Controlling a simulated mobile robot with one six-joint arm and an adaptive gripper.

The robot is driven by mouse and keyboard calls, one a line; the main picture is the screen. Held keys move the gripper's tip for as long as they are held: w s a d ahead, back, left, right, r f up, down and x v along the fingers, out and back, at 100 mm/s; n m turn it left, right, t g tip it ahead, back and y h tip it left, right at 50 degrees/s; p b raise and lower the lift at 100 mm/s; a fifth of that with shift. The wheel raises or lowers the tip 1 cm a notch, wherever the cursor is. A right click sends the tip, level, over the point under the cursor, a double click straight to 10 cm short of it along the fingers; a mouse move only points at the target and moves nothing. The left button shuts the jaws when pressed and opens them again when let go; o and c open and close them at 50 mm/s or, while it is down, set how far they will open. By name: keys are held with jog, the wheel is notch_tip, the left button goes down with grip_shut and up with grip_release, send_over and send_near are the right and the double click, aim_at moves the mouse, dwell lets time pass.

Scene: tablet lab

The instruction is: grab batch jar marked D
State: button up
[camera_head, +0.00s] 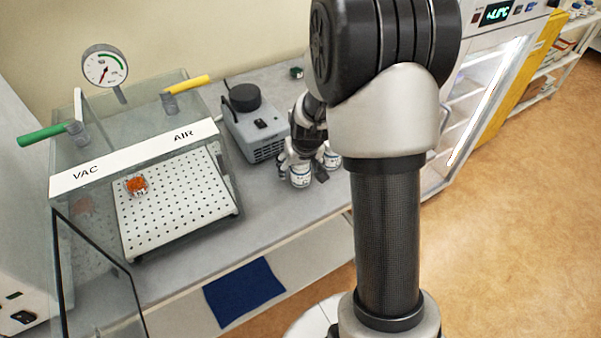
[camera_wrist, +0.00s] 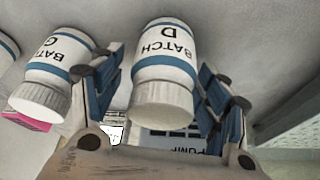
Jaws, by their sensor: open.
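The jar marked BATCH D (camera_wrist: 166,65), white with blue bands and a ribbed white cap, appears upside down in the wrist view. It lies between the two blue-padded fingers of my gripper (camera_wrist: 158,72), which is open, with no clear grip on the jar. The jar marked C (camera_wrist: 55,68) is just left of the left finger there. In the head view, my gripper (camera_head: 303,160) is low at the bench beside two white jars, one nearer (camera_head: 300,177) and one farther right (camera_head: 332,159). Their letters are too small to read there.
A grey pump (camera_head: 255,125) stands left of my gripper on the bench (camera_head: 275,205). A clear chamber with a perforated plate (camera_head: 180,215) and an orange item (camera_head: 136,184) is farther left. A lit cabinet (camera_head: 485,90) stands right. Another jar edge (camera_wrist: 7,48) shows beyond jar C.

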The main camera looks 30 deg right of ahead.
jog(key=shift+r, duration=0.1)
jog(key=c, duration=1.2)
